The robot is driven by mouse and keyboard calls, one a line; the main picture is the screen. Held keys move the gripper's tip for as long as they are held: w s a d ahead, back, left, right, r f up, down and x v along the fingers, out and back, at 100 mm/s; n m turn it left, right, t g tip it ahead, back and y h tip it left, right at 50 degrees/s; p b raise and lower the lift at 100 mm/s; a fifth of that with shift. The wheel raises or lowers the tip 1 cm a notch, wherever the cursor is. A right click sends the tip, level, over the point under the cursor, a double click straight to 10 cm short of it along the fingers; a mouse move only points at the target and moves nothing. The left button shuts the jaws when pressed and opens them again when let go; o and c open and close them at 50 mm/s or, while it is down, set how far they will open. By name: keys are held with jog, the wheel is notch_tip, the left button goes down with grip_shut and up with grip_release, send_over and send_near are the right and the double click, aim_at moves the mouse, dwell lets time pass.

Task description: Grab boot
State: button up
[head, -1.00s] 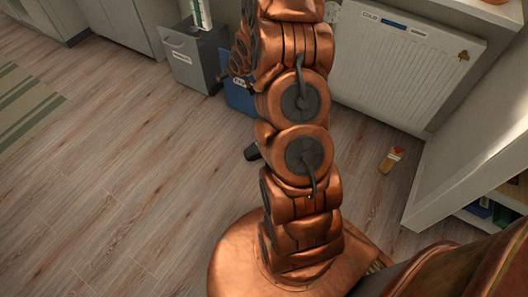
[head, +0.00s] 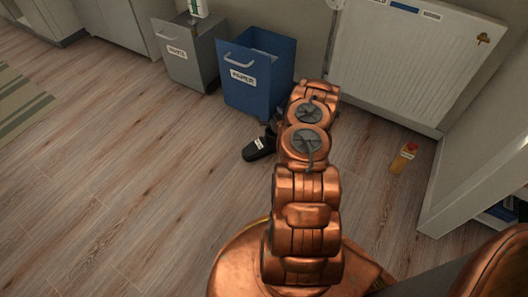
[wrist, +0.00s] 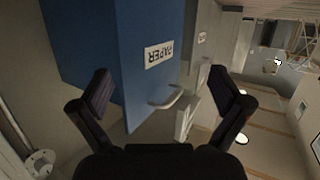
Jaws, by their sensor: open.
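The boot (head: 258,150) is a dark shape with a small white label, on the wood floor in front of the blue bin in the head view. Its right end meets the edge of my arm in the picture, so part of it may be hidden. I cannot make it out in the wrist view. My gripper (wrist: 163,98) is open in the wrist view, its two dark fingers wide apart with nothing held between them. Beyond the fingers is the blue bin. In the head view my arm reaches toward the bin and the fingers are not clearly visible.
The blue bin (head: 255,85) with a paper label stands behind the boot. A grey bin (head: 187,60) is left of it. A white radiator (head: 400,60) is on the wall. An orange bottle (head: 402,160) with a red cap lies at right. The floor at left is clear.

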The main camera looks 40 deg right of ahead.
aim_at(263, 143)
jog(key=s+f+m+t+h+b, duration=0.1)
jog(key=s+f+t+b, duration=0.2)
jog(key=s+f+b, duration=0.6)
jog(key=shift+w+d+f, duration=0.2)
jog(key=shift+w+f, duration=0.45)
jog(key=shift+w, duration=0.35)
jog(key=shift+w+d+f, duration=0.25)
jog(key=shift+w+f, duration=0.45)
jog(key=shift+w, duration=0.3)
jog(key=shift+w+d+f, duration=0.2)
jog(key=shift+w+f, duration=0.45)
jog(key=shift+w, duration=0.35)
jog(key=c, duration=1.6)
jog(key=shift+c, duration=0.2)
